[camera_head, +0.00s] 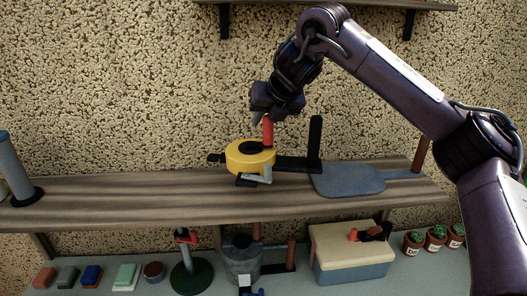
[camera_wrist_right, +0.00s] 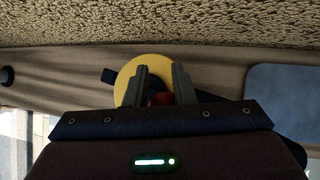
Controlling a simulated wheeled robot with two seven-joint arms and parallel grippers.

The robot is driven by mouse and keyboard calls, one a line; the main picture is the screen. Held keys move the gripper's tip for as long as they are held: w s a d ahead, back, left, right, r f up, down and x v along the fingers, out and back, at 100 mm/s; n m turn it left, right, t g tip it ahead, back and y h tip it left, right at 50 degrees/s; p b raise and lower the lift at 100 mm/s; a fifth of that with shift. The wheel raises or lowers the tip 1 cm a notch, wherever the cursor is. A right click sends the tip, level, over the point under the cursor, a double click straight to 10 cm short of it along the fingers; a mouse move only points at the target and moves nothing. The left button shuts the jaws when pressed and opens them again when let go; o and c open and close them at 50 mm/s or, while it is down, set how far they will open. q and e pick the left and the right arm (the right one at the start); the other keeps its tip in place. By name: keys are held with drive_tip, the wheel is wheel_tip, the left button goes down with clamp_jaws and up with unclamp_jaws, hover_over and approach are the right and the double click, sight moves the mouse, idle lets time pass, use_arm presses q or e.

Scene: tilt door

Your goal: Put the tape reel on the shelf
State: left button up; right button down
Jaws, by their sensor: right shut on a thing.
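The tape reel is a yellow disc (camera_head: 240,158) with a dark hub, a red upright grip (camera_head: 267,131) and black parts sticking out to both sides. It is over the wooden shelf (camera_head: 110,190), left of a blue-grey flat board. I cannot tell whether it touches the shelf. My right gripper (camera_head: 261,119) is shut on the red grip from above. In the right wrist view the yellow disc (camera_wrist_right: 126,76) shows behind the fingers (camera_wrist_right: 160,88), with a bit of red between them. My left gripper is not in view.
The flat board (camera_head: 350,180) lies on the shelf, beside a black upright post (camera_head: 315,137). A grey cylinder (camera_head: 14,168) stands at the shelf's left end. The shelf between is bare. Below are a lidded box (camera_head: 350,251), potted cacti (camera_head: 435,237) and small blocks. Another shelf (camera_head: 340,3) hangs above.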

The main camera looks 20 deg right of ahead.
sight(265, 146)
wheel_tip(265, 146, down, 5)
drive_tip(key=shift+r+b, duration=0.1)
drive_tip(key=shift+b, duration=0.3)
wheel_tip(265, 146, down, 2)
drive_tip(key=shift+p, duration=0.4)
drive_tip(key=shift+s+a+f, duration=0.1)
drive_tip(key=shift+f, duration=0.15)
drive_tip(key=c, duration=1.4)
unclamp_jaws()
drive_tip(key=shift+f, duration=0.1)
drive_tip(key=shift+o, duration=1)
drive_tip(key=shift+d, duration=0.2)
drive_tip(key=shift+a, duration=0.1)
